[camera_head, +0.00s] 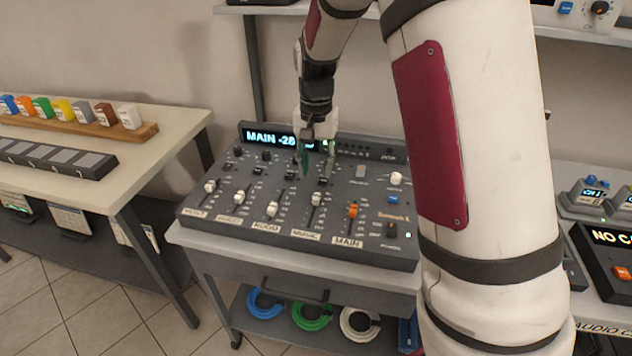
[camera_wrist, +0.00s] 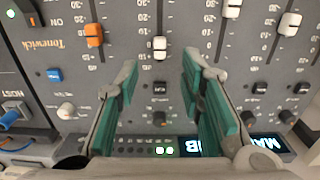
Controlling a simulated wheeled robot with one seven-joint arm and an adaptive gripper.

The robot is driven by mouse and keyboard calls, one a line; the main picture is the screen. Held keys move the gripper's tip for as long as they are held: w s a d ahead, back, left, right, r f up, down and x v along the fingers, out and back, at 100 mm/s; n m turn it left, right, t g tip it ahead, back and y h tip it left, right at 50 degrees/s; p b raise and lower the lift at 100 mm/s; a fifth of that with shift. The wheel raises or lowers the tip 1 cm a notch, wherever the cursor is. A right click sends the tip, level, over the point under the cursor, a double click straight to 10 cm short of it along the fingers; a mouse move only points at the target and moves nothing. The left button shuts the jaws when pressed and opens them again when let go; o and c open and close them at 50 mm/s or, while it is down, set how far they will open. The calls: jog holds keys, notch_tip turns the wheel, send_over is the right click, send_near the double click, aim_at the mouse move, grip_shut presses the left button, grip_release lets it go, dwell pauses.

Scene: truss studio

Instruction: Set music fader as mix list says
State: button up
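The grey mixing desk (camera_head: 225,212) stands on a table, with labelled faders along its front. The music fader (camera_head: 316,198) has a white cap, between the other white faders and the orange main fader (camera_head: 352,211). In the wrist view the music fader (camera_wrist: 160,47) lies between and just beyond my fingertips, with the orange main fader (camera_wrist: 93,34) to its left. My gripper (camera_head: 318,165) is open and empty above the desk's rear half; its green-padded fingers also show in the wrist view (camera_wrist: 160,72). The display (camera_head: 270,138) reads "MAIN -28", partly hidden. I cannot make out a mix list.
White fader caps (camera_head: 272,209) stand left of the music fader. Knobs and buttons lie behind and right. A left table holds a wooden rack of coloured blocks (camera_head: 75,121). Coiled cables (camera_head: 312,317) lie on the shelf below. My arm hides the desk's right rear.

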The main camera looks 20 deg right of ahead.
jog(key=shift+r, duration=1.55)
jog(key=s+a+r+n+t+p, duration=0.1)
jog(key=s+a+r+n+t, duration=0.2)
jog(key=s+r, duration=1.1)
jog(key=s+a+n+t+p, duration=0.1)
jog(key=s+n, duration=0.3)
jog(key=s, duration=1.3)
jog(key=shift+s+p, duration=0.15)
jog(key=shift+p, duration=0.2)
